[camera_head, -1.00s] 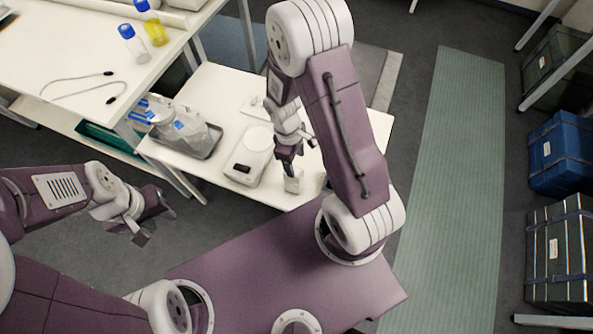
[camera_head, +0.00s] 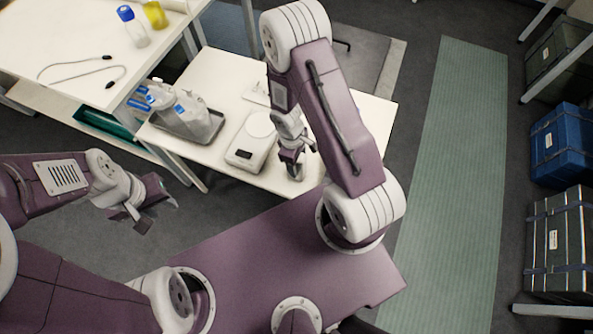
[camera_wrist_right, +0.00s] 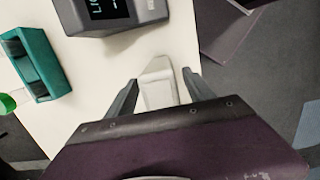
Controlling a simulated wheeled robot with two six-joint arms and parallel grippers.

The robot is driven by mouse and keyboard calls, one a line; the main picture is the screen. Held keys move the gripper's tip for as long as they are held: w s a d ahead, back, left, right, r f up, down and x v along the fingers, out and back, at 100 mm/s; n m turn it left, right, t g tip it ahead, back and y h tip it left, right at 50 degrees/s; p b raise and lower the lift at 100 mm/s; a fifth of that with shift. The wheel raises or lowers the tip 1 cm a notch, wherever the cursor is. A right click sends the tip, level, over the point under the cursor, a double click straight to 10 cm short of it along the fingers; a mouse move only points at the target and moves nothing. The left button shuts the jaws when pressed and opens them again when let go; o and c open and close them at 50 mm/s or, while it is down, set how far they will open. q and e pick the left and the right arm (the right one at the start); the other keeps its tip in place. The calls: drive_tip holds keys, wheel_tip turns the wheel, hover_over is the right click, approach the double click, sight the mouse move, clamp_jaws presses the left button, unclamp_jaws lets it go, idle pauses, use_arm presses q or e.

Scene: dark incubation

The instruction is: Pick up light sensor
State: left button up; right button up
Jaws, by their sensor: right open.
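A small pale block (camera_wrist_right: 158,88), apparently the light sensor, lies on the white table between the two fingers of my right gripper (camera_wrist_right: 161,80) in the right wrist view. The fingers stand apart on either side of it, with a visible gap, not closed on it. In the head view my right gripper (camera_head: 294,166) is low over the near right part of the table, and the block is mostly hidden by it. My left gripper (camera_head: 158,208) hangs empty over the floor at the left, its fingers apart.
A white balance (camera_head: 248,150) and a tray of bottles (camera_head: 212,140) stand left of my right gripper. The right wrist view shows a dark-screened device (camera_wrist_right: 112,14) and a teal rack (camera_wrist_right: 36,64). A higher bench (camera_head: 70,35) holds a blue-capped bottle (camera_head: 133,30) and a cable.

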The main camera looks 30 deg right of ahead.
drive_tip(key=shift+s+a+r, duration=0.1)
drive_tip(key=shift+r, duration=0.05)
clamp_jaws()
idle(1.2)
